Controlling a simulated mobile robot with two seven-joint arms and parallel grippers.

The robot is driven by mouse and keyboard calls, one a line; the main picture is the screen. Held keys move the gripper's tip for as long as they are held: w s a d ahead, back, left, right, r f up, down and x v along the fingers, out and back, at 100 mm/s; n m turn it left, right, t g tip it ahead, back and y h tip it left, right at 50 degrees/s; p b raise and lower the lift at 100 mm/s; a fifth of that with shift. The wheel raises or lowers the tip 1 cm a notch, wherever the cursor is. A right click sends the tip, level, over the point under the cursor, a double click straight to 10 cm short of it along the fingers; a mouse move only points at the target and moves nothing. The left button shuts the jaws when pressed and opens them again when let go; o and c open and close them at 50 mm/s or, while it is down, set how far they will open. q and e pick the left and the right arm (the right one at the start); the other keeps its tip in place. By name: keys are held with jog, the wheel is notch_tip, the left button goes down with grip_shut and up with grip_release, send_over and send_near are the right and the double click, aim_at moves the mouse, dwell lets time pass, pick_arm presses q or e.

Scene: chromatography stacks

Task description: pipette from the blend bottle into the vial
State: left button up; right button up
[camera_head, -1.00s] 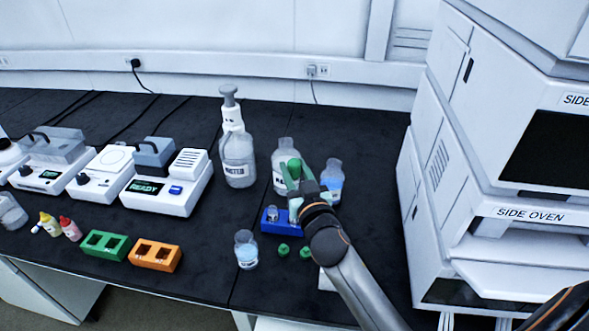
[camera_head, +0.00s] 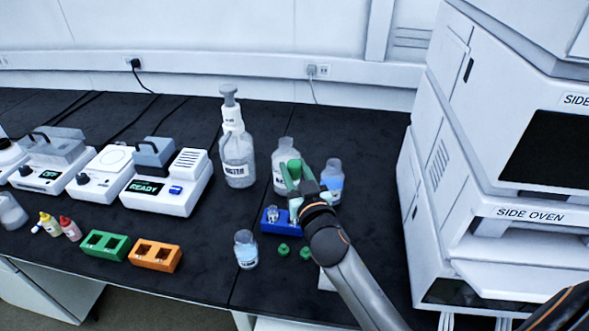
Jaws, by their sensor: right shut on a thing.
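My right gripper (camera_head: 297,186) is shut on a pipette with a green bulb (camera_head: 294,168), held over the blue rack (camera_head: 268,226). The pipette's tip is hidden by the gripper and rack. A small clear vial (camera_head: 272,214) stands in the rack's left part; the right part is partly covered by my gripper. Behind the gripper is a clear bottle (camera_head: 285,150) with a partly covered label. To its right is a bottle with blue liquid (camera_head: 332,182). An open jar with pale blue liquid (camera_head: 246,250) stands in front. I cannot read which is the blend bottle. My left gripper is out of view.
Two green caps (camera_head: 283,250) lie in front of the rack. A tall pump bottle (camera_head: 238,160) stands behind left. Green (camera_head: 104,258) and orange racks (camera_head: 155,268) and white instruments (camera_head: 160,190) are further left. The side oven stack (camera_head: 495,215) stands at right.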

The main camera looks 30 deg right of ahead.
jog(key=shift+r, duration=0.1)
notch_tip(320, 180, up, 4)
jog(key=p, duration=0.4)
dwell(0.4)
